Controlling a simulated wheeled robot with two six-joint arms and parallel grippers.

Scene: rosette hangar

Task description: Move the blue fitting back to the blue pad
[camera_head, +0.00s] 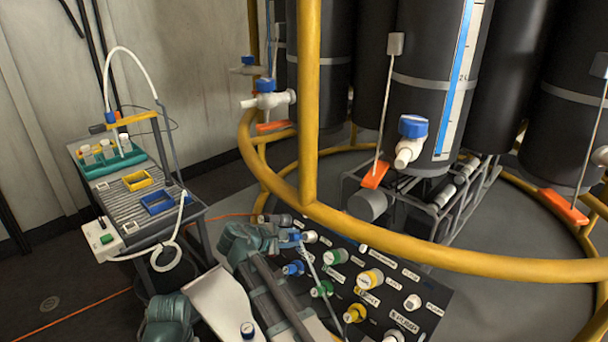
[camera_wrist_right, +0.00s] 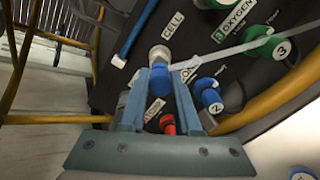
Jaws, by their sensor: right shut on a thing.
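My right gripper (camera_head: 290,238) is over the left edge of the dark labelled panel (camera_head: 345,262). In the right wrist view its fingers (camera_wrist_right: 160,98) are shut on the blue fitting (camera_wrist_right: 160,80). A whitish round end (camera_wrist_right: 161,55) shows just beyond the fitting, near the CELL label; I cannot tell whether it is part of the fitting or a port on the panel. A blue rectangular frame (camera_head: 159,202) lies on the cart at the left, possibly the blue pad. My left gripper is not in view.
A blue numbered connector (camera_head: 293,268) sits close to my right gripper, with green and yellow ones beyond. A pale thin strip (camera_head: 322,290) crosses the panel. A yellow rail (camera_head: 400,252) curves behind it. The cart (camera_head: 112,188) holds a yellow frame (camera_head: 138,180) and a hose.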

